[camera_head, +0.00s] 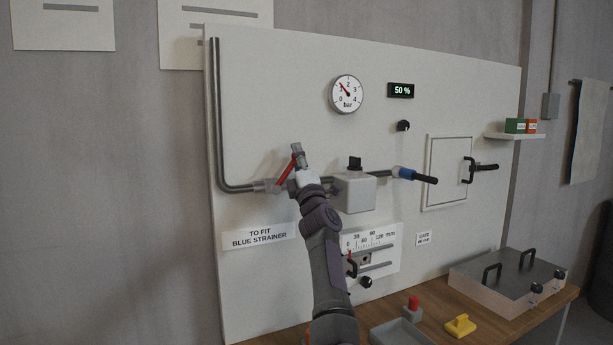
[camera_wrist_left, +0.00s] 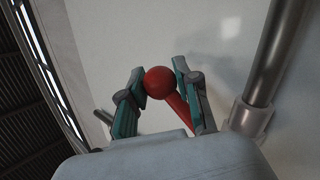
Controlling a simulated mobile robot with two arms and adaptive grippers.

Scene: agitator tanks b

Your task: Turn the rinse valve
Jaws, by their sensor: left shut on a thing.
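The rinse valve shows as a red lever (camera_head: 287,172) slanting up to the right from a grey valve body (camera_head: 268,186) on the steel pipe of the white panel. My left gripper (camera_head: 297,153) is at the lever's upper end. In the left wrist view the red ball knob (camera_wrist_left: 160,82) on the lever's end sits between the two fingers of my left gripper (camera_wrist_left: 164,78), which is shut on it. My left arm hides part of the pipe right of the valve. My right gripper is not in view.
The white panel (camera_head: 280,80) carries a pressure gauge (camera_head: 346,94), a "50 %" display (camera_head: 401,90) and a grey box (camera_head: 354,191) with a black knob. The table (camera_head: 455,338) below holds a yellow piece (camera_head: 460,325).

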